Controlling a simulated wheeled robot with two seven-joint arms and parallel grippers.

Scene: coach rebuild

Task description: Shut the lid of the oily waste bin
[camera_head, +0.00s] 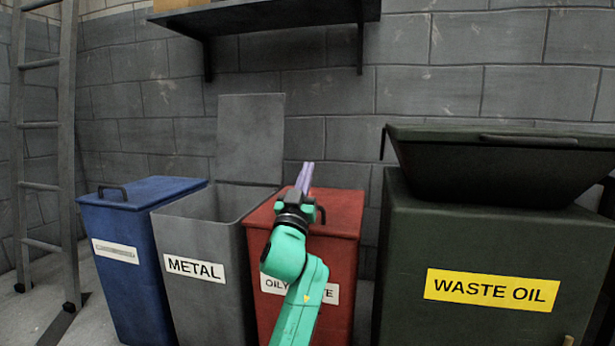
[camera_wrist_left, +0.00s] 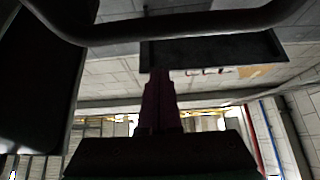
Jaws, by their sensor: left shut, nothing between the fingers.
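The oily waste bin (camera_head: 343,265) is the red one in the middle of the head view. Its white label is partly hidden by my left arm. Its red lid (camera_head: 342,203) lies down flat across the top and looks shut, with a dark handle near the front edge, partly behind my wrist. My left gripper (camera_head: 307,172) is shut and empty, its purple fingers pointing up and away in front of the lid and the wall. I cannot tell whether it touches the lid. The fingers also show in the left wrist view (camera_wrist_left: 161,95). My right gripper is not in view.
Left of it stand a grey METAL bin (camera_head: 205,235) with its lid (camera_head: 251,138) raised, a blue bin (camera_head: 130,260) and a ladder (camera_head: 68,150). A green WASTE OIL container (camera_head: 480,250) stands on the right. A wall shelf (camera_head: 270,15) hangs above.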

